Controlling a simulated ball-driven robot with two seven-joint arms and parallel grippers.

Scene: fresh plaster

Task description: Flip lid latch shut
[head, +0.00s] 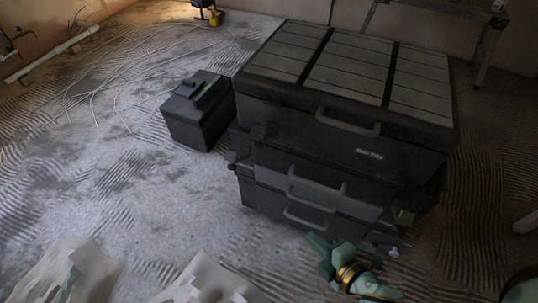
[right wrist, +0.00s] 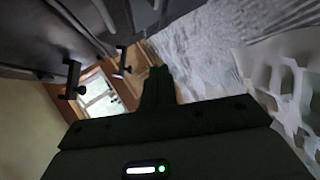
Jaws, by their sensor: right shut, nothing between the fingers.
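A stack of black toolboxes (head: 310,130) stands right of centre in the head view, its ribbed top lid closed and grey handles on the front. Dark catches (head: 262,132) show near the left front edge. Two dark latch-like pieces (right wrist: 72,80) hang from a dark surface in the right wrist view. My right gripper (head: 321,247) is low in front of the stack. Its fingers (right wrist: 157,84) are together and empty. I cannot tell whether they touch the stack. My left gripper is out of view.
A smaller black case (head: 195,118) with a green-marked top stands left of the stack. Loose pale cable (head: 110,75) lies on the floor behind it. A trestle leg (head: 490,50) stands at the back right.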

